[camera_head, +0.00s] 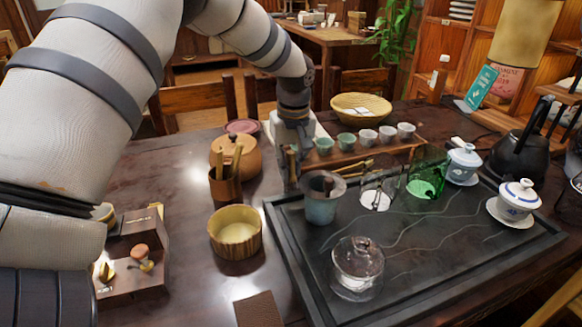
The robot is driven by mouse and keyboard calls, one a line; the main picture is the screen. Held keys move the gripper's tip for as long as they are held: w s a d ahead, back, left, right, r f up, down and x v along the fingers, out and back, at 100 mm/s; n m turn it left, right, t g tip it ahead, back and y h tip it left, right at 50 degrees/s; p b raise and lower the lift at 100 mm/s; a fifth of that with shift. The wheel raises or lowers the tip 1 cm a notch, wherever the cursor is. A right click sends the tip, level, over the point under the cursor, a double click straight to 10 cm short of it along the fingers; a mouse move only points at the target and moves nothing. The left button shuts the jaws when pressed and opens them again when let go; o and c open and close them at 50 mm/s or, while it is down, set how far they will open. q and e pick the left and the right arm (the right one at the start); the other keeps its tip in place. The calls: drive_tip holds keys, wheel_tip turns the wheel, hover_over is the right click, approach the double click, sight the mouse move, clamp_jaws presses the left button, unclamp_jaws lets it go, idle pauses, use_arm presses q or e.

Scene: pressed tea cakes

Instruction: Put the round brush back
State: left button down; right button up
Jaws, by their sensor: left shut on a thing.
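My left gripper (291,160) comes down from the upper left to the back left edge of the black tea tray (450,262). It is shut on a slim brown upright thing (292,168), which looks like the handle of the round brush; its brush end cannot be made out. A brown holder (226,187) with several wooden tools standing in it is on the table to the left of the gripper. My right gripper is not in view.
A blue-grey cup with a dark top (321,207), glass vessels (357,268) and lidded white bowls (517,197) stand on the tray. A wooden bowl (237,243) and a tan lidded pot (240,158) are nearby. Small cups line a wooden strip behind.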

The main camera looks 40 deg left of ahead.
use_arm(q)
drive_tip(key=shift+f, duration=0.15)
drive_tip(key=c, duration=1.5)
unclamp_jaws()
drive_tip(key=shift+c, duration=0.2)
drive_tip(key=r, duration=0.8)
drive_tip(key=d+r+p, duration=0.1)
drive_tip(key=r, duration=0.3)
drive_tip(key=shift+s+d+r, duration=0.1)
drive_tip(key=shift+s+r, duration=0.05)
drive_tip(key=shift+s, duration=0.15)
